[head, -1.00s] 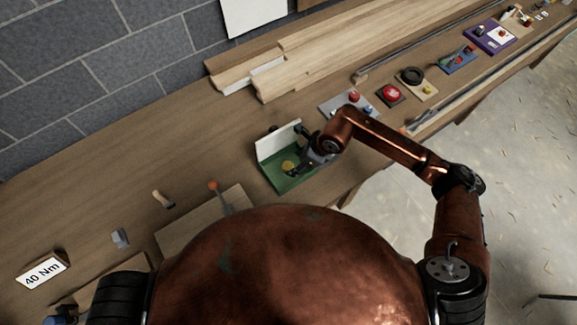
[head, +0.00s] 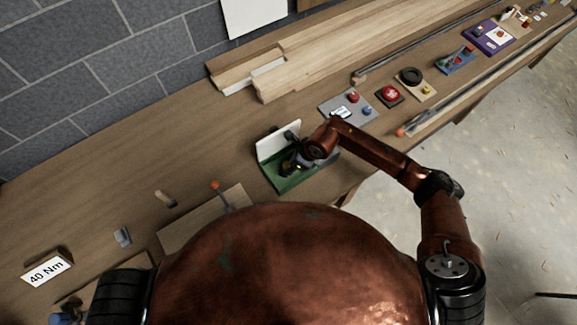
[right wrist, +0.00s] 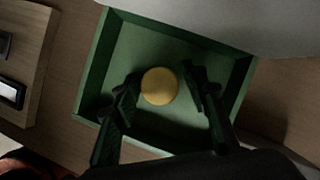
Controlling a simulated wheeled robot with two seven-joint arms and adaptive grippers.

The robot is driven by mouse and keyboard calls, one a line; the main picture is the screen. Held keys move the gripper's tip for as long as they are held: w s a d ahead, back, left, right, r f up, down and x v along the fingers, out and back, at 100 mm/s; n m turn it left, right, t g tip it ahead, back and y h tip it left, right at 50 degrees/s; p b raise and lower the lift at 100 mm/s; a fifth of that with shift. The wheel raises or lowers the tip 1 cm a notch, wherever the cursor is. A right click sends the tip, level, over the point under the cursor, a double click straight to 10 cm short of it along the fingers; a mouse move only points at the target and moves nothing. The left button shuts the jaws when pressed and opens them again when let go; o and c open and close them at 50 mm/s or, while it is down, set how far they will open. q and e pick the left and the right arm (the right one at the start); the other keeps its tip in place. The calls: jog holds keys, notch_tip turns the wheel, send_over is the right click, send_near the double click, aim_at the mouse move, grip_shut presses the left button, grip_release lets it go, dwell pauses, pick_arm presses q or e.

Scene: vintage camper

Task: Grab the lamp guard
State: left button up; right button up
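A round yellow piece (right wrist: 159,86) lies in a green open tray (right wrist: 180,35) with a white upright back panel (head: 278,142). It is the only loose thing I see in the tray; I cannot tell for sure that it is the lamp guard. In the head view my right gripper (head: 297,162) is over the tray and hides most of the piece. In the right wrist view my right gripper (right wrist: 160,73) is open, with one dark finger on each side of the piece and gaps between. My left gripper is not in view.
Right of the tray are a grey panel with knobs (head: 335,113), a red button box (head: 390,95) and several small boards. Long planks (head: 330,55) lie at the back by the block wall. A "40 Nm" sign (head: 46,268) stands left.

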jog(key=c, duration=0.6)
